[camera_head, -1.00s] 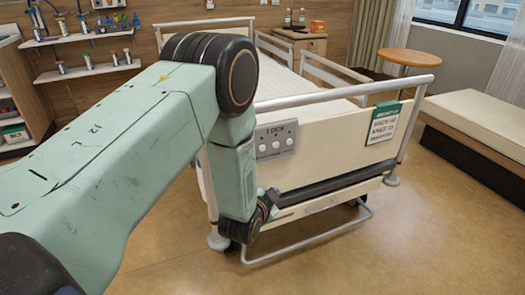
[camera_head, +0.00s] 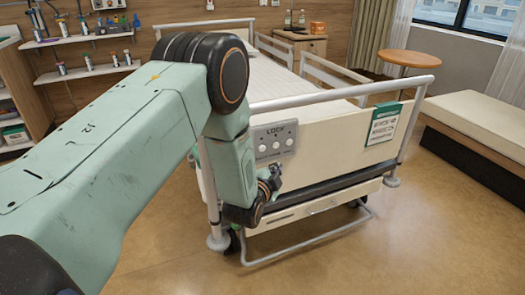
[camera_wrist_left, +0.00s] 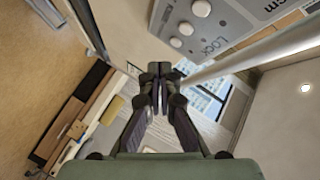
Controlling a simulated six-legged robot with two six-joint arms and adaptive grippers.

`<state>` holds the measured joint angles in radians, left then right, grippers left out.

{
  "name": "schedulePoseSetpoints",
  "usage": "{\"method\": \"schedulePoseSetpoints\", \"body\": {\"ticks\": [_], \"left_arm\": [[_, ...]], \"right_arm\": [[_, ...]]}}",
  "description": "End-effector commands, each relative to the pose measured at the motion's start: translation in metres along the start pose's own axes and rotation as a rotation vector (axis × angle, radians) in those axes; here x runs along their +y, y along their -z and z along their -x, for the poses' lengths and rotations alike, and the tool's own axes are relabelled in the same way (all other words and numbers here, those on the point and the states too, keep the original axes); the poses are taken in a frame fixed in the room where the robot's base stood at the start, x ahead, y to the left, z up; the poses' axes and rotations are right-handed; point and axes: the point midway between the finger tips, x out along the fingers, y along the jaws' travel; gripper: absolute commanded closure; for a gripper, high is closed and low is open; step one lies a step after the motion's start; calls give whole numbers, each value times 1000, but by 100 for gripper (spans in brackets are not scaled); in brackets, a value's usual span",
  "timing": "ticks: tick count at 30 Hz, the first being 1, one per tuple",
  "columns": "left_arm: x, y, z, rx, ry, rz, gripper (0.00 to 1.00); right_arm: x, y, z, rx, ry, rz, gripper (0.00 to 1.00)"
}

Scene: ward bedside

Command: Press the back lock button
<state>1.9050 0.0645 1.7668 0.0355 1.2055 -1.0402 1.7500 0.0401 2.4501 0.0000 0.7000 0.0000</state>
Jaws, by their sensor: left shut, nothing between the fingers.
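The grey LOCK panel (camera_head: 274,142) is on the bed's end board, with a row of round pale buttons (camera_head: 276,146). I cannot tell which is the back one. In the left wrist view the panel (camera_wrist_left: 222,25) is at the upper right, with its buttons (camera_wrist_left: 185,29) beside the word "Lock". My left gripper (camera_head: 274,170) is just below the panel in the head view, apart from the buttons. In the left wrist view its fingertips (camera_wrist_left: 159,70) are together and empty, to the lower left of the buttons. My right gripper is not in view.
The bed's end board (camera_head: 345,140) has a top rail (camera_head: 350,92) above the panel and a green-and-white sign (camera_head: 383,123) at right. A low bumper bar (camera_head: 310,245) juts out near the floor. Open floor (camera_head: 440,235) lies to the right.

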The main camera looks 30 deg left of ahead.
Motion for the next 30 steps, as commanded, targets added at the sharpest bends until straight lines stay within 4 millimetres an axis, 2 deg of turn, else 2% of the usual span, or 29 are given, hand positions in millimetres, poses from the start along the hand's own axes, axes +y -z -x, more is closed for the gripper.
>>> {"method": "schedulePoseSetpoints", "body": {"ticks": [9, 15, 30], "left_arm": [[-21, -23, -29, -1, 4, 3, 100], [-31, -32, -43, 0, 3, 2, 100], [-37, -37, -50, 0, 0, 0, 100]], "right_arm": [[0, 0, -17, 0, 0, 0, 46], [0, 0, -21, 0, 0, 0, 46], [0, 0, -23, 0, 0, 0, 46]]}}
